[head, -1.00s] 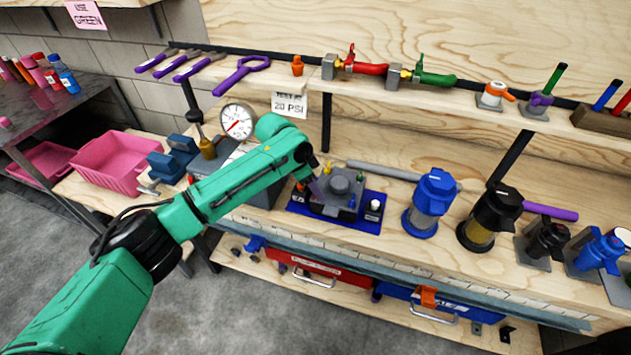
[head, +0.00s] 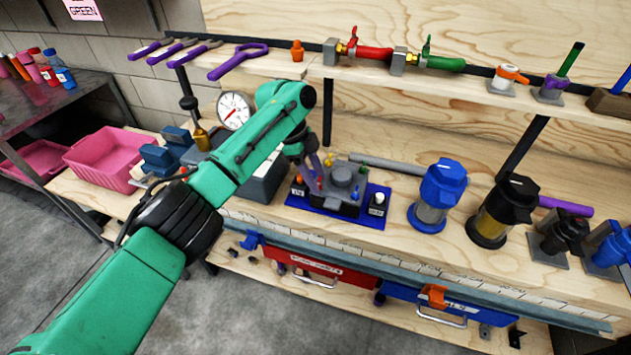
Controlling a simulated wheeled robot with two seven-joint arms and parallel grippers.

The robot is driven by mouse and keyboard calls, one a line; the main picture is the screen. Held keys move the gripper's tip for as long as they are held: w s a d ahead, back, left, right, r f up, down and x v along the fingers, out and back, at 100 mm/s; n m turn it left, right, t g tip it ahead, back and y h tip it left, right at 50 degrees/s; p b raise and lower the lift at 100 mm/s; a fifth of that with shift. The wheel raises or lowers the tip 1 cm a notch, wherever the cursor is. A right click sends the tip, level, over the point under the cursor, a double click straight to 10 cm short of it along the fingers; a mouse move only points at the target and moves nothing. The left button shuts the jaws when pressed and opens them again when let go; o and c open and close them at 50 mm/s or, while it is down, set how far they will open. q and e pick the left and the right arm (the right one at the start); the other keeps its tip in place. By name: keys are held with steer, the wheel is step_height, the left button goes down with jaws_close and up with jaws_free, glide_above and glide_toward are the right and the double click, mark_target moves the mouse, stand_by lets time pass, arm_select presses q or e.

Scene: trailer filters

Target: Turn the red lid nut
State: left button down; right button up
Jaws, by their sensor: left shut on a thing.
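The grey lid fixture (head: 342,176) with a round central knob sits on a blue mat (head: 380,197) on the bench. The exact contact is too small to see. My right gripper is not in view.
Blue (head: 439,190) and black (head: 497,210) filter housings stand right of the fixture. A grey bar (head: 385,164) lies behind it. A pressure gauge (head: 233,111) and a pink bin (head: 108,157) are left. The shelf above holds valves and purple wrenches (head: 235,64).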

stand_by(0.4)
arm_select(q)
steer(key=shift+c, duration=1.6)
jaws_free()
steer(key=shift+r, duration=0.1)
steer(key=p+v, duration=0.4)
steer(key=v, duration=1)
steer(key=shift+r, duration=0.2)
steer(key=shift+s+f, duration=0.1)
steer(key=shift+f, duration=0.05)
